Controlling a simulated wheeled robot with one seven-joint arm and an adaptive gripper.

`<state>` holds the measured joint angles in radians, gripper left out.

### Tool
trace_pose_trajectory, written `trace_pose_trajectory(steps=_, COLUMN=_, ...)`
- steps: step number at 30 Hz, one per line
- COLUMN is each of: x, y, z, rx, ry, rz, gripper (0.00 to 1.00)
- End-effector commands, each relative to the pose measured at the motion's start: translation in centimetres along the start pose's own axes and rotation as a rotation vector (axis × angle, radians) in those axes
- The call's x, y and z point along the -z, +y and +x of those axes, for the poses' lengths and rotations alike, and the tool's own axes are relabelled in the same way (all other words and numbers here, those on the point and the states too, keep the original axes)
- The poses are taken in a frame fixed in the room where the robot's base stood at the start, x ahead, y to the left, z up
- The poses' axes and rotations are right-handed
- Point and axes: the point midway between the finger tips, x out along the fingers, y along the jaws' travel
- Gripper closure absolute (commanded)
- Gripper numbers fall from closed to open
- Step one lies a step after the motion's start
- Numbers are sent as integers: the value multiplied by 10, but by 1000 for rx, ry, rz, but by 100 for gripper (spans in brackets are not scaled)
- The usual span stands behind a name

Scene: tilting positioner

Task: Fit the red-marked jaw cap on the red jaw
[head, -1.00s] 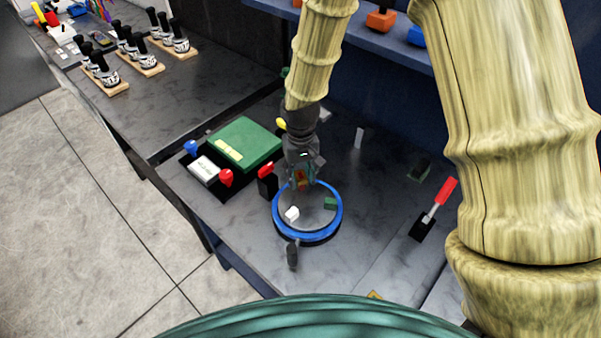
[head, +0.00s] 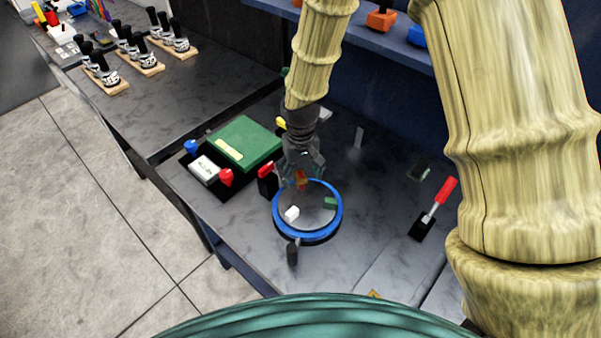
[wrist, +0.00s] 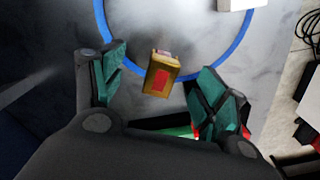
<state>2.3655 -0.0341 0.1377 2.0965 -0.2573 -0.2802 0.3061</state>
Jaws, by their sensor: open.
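The red-marked cap (wrist: 162,74), a gold-brown block with a red patch, stands at the far side of the blue-ringed disc, just inside the ring. In the head view it shows as a small red and orange block (head: 301,180) under my gripper. My gripper (head: 304,174) is open above it; in the wrist view its green-padded fingers stand apart on either side of the cap, with gaps. The red jaw is not clearly seen beneath the cap, so I cannot tell how fully the cap is seated.
The blue-ringed disc (head: 337,225) also bears a white block (head: 291,213) and a green block (head: 330,203). A dark handle (head: 292,254) sticks out in front. A green box (head: 243,143) and red knobs are at left; a red-handled lever (head: 438,203) is at right.

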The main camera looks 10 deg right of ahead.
Motion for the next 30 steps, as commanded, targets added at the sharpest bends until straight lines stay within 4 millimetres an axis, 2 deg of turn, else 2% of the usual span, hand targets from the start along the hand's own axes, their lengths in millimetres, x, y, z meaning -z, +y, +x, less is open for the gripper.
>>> trace_pose_trajectory(steps=30, x=0, y=0, z=-62, rx=0, ry=1, rz=0, gripper=27)
